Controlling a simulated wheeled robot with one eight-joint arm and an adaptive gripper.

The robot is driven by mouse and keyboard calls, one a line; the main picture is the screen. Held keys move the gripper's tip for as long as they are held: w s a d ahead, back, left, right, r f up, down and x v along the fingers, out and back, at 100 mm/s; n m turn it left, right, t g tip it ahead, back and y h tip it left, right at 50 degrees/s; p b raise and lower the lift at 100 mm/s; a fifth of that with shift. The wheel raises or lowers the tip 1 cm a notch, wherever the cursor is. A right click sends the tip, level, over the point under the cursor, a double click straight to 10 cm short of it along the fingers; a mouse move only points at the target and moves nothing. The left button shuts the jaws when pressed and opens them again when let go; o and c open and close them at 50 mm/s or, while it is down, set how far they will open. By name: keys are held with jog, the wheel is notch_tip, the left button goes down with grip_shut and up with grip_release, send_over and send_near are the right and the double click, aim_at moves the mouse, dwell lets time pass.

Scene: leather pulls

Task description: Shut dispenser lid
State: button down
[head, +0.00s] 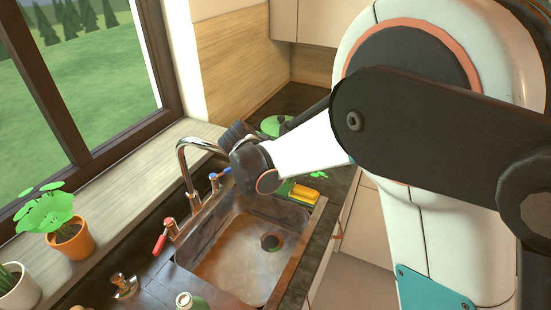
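No dispenser lid can be made out for sure. A rounded green object (273,125) sits on the dark counter beyond the sink, partly hidden behind my arm; it may be the dispenser. My gripper (236,134) is a dark shape at the end of my white forearm, above the far end of the sink near the tap. It is just left of the green object in the picture; whether they touch cannot be told. Its fingers are small and turned away, so their opening is hidden.
The sink (225,262) is empty, with a curved metal tap (181,160) and red (160,243) and blue (214,181) handles on its left. A yellow sponge (303,193) lies at its far right edge. A bottle top (184,300) stands in front. A potted plant (71,240) is on the sill.

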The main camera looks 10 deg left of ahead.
jog(key=shift+s+f, duration=0.15)
jog(key=shift+f, duration=0.15)
jog(key=shift+w, duration=0.2)
dwell(0.4)
